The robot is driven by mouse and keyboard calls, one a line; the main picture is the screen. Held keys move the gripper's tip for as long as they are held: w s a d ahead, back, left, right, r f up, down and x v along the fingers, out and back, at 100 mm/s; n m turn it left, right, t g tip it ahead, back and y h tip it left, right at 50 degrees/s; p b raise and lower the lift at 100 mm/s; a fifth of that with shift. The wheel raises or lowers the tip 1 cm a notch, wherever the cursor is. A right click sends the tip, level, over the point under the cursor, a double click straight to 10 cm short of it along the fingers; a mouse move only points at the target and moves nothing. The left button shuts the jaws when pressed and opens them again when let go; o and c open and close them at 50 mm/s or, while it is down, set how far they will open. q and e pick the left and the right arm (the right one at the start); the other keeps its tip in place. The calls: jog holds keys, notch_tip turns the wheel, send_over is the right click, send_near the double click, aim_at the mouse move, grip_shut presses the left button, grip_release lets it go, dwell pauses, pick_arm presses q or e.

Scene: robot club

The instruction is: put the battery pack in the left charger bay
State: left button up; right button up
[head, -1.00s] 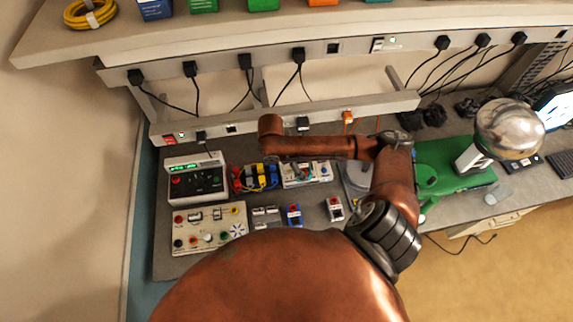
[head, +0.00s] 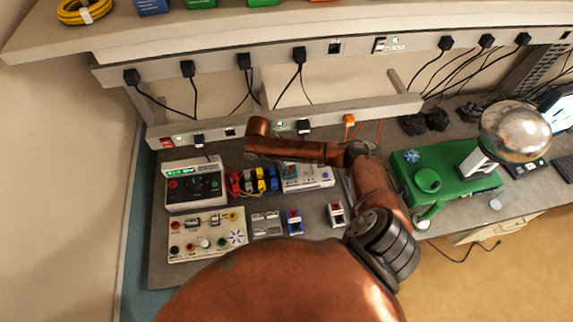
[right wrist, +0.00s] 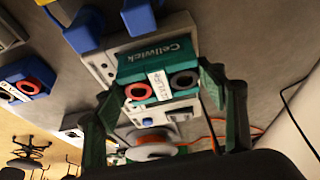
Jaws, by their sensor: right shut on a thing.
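My right gripper (right wrist: 160,84) is shut on the teal battery pack (right wrist: 178,55), marked Cellwick, with a red and a black round terminal, in the right wrist view. The pack is over or against the pale charger (right wrist: 96,62); whether it touches or sits in a bay is unclear. In the head view the charger (head: 318,181) stands on the bench, partly behind my copper right forearm, which largely hides the gripper and pack. The two bays cannot be told apart. My left gripper is not in view.
A wall rail (head: 285,124) with plugs and cables runs behind. A green machine (head: 445,180) stands at right.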

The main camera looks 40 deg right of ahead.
aim_at(286, 164)
jog(key=shift+f, duration=0.45)
jog(key=shift+f, duration=0.1)
jog(key=o, duration=1.4)
jog(key=shift+o, duration=0.2)
jog(key=v, duration=0.5)
jog(key=shift+w+a+b, duration=0.1)
jog(key=shift+b, duration=0.25)
jog(key=w+a+b, duration=0.1)
jog(key=w+a, duration=0.4)
jog(key=a, duration=0.5)
jog(key=shift+w+a, duration=0.15)
jog(key=shift+w, duration=0.2)
